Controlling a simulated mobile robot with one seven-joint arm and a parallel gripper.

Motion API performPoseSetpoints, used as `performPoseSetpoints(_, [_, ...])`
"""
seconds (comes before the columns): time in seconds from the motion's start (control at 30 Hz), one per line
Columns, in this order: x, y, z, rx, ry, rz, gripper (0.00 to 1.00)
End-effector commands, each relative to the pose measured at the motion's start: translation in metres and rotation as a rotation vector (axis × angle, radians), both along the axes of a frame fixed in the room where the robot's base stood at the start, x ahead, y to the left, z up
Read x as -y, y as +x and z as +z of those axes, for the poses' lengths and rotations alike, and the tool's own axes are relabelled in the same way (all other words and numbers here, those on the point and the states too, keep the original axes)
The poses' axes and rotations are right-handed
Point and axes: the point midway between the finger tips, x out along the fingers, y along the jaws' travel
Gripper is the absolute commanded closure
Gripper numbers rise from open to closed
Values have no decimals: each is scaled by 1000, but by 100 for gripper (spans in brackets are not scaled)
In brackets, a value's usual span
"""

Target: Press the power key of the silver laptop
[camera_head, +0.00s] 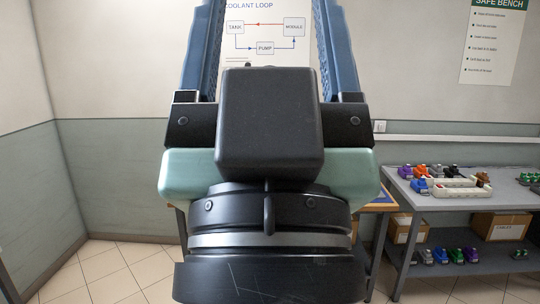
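I do not see the silver laptop or its power key in this view. My gripper (268,12) fills the middle of the head view, seen from behind with its two blue fingers pointing up. The fingers stand wide apart, with only the wall poster showing between them, and their tips run out at the top edge. The gripper is open, and nothing shows between the visible parts of the fingers. Behind it stands a table, of which only a wooden-edged corner (381,203) shows at the right; my gripper hides the rest of its top.
A grey workbench (463,203) stands at the right, with a white divided tray (450,187) and several coloured fittings. Its lower shelf holds cardboard boxes (407,229) and more fittings. A coolant loop poster (266,38) hangs on the back wall. Tiled floor (105,270) is clear at the left.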

Motion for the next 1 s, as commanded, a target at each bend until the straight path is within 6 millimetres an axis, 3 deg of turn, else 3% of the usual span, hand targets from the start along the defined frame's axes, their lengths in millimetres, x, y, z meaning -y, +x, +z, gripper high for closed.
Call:
performPoseSetpoints(0.03, [0, 0, 0, -1, 0, 0, 41])
performPoseSetpoints(0.37, [0, 1, -1, -2, -1, -1, 100])
performPoseSetpoints(1.0, [0, 1, -1, -3, -1, -1, 100])
